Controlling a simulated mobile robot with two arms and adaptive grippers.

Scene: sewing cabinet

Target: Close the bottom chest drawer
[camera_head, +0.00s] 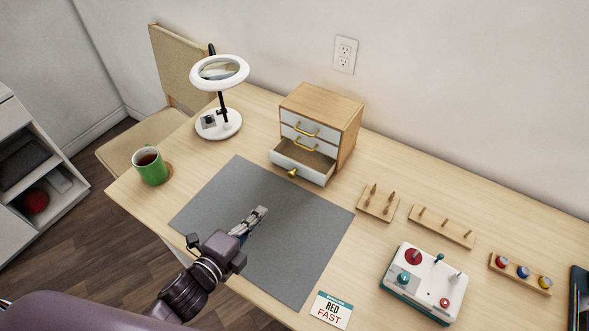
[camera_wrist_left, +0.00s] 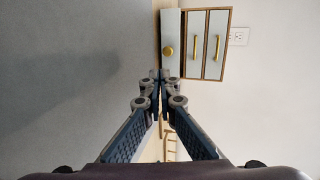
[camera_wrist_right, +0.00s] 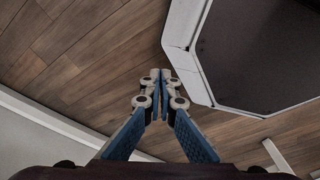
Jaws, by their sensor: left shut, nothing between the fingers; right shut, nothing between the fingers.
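The small wooden chest (camera_head: 322,115) stands at the back of the table against the wall. Its bottom drawer (camera_head: 309,164) is pulled out, with a round gold knob (camera_head: 292,173) on its white front. The two drawers above, with gold bar handles, look shut. My left gripper (camera_head: 262,211) is shut and empty over the grey mat, in front of the drawer and apart from it. In the left wrist view the drawer front (camera_wrist_left: 170,40) shows sideways beyond the shut fingertips (camera_wrist_left: 160,76). My right gripper (camera_wrist_right: 160,76) is shut and empty, with wood floor behind it.
The grey mat (camera_head: 240,190) is bare apart from my arm over it. A lamp (camera_head: 219,120) and a green mug (camera_head: 150,167) stand to the left. Peg boards (camera_head: 441,227), a joystick box (camera_head: 424,280) and a card (camera_head: 331,310) lie to the right.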

